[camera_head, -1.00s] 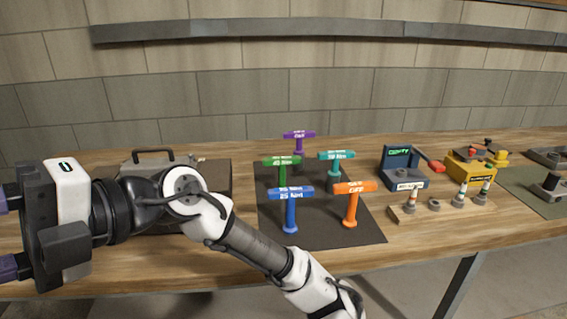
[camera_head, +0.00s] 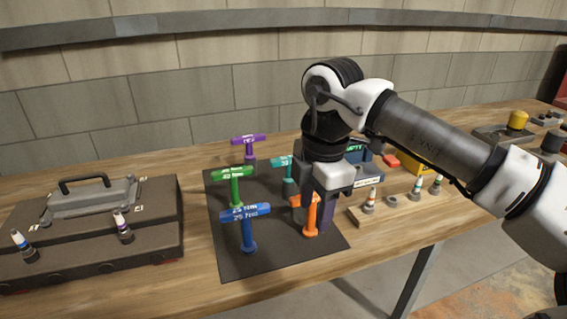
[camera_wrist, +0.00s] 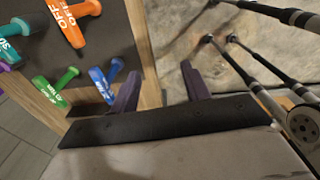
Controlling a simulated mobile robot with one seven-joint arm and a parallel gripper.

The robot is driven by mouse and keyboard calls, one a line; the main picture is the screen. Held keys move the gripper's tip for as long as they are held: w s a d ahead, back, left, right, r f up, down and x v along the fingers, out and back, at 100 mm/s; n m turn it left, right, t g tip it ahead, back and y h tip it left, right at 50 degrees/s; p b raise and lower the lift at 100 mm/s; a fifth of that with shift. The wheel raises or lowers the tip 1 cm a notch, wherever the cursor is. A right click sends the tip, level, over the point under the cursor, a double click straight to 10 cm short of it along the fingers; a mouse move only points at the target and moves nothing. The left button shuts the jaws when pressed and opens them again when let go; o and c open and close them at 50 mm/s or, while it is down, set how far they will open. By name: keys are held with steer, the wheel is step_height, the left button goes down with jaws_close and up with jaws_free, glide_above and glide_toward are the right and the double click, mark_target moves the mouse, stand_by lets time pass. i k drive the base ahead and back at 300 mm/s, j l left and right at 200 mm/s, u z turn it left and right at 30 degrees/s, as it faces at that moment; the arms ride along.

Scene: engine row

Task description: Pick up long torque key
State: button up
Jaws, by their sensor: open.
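Several T-handled keys stand upright on a dark mat (camera_head: 226,262): blue (camera_head: 246,213), green (camera_head: 234,175), purple (camera_head: 248,142), teal (camera_head: 280,162) and orange (camera_head: 311,215). The blue label seems to read 25 Nm and the green 40 Nm. I cannot tell which is the long one. In the head view my gripper (camera_head: 311,214) points down, overlapping the orange and teal keys.
A dark case (camera_head: 95,250) with a grey handled top stands at the left. A wooden holder (camera_head: 384,213) with small striped pieces and a blue box (camera_head: 371,165) are right of the mat. The wooden table (camera_head: 190,292) has bare strips beside the mat.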

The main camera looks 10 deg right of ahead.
mark_target(289, 185)
steer(key=i, duration=1.2)
